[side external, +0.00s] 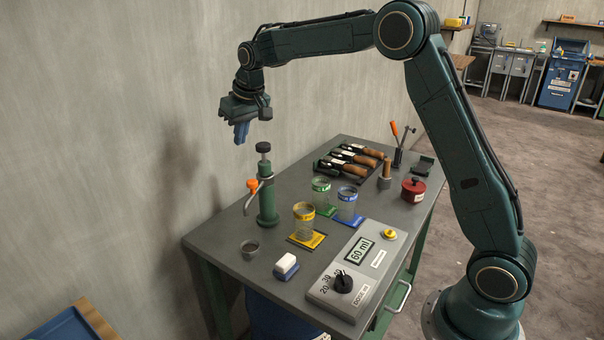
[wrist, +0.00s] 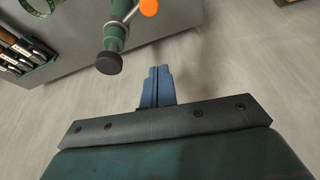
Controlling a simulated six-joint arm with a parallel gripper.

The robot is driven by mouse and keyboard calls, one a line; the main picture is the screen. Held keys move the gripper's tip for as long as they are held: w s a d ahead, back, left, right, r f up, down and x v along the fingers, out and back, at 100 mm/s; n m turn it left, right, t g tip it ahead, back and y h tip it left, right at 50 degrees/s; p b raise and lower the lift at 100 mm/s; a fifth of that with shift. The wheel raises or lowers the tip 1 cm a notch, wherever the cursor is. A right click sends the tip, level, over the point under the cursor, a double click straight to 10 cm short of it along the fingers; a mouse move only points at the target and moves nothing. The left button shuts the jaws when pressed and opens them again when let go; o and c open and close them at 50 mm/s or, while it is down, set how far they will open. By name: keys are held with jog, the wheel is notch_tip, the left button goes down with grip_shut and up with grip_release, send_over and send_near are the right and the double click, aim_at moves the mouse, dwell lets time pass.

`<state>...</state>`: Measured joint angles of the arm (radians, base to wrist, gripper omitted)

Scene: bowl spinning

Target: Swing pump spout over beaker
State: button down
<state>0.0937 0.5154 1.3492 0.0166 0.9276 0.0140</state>
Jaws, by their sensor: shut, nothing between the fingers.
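The green pump (side external: 267,200) stands upright at the left end of the bench, with a black knob on top. Its curved metal spout (side external: 250,198) points to the left, away from the beakers, and an orange knob (side external: 253,184) sits beside it. The pump also shows from above in the wrist view (wrist: 115,38). A yellow-banded beaker (side external: 304,221), a green-banded beaker (side external: 321,193) and a blue-banded beaker (side external: 347,204) stand to its right on matching coloured mats. My gripper (side external: 241,134) is shut and empty, above and left of the pump, apart from it. Its blue fingers also show in the wrist view (wrist: 158,80).
A dosing box (side external: 352,272) reading "60 ml" is at the bench front. A red pot (side external: 413,190) and a tool tray (side external: 352,165) are behind. The wall is close to the left.

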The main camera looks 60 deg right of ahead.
jog(key=shift+f, duration=0.1)
send_over(253, 192)
jog(key=w, duration=0.3)
notch_tip(253, 192, down, 10)
jog(key=shift+s+d, duration=0.25)
jog(key=shift+d, duration=0.05)
dwell(0.5)
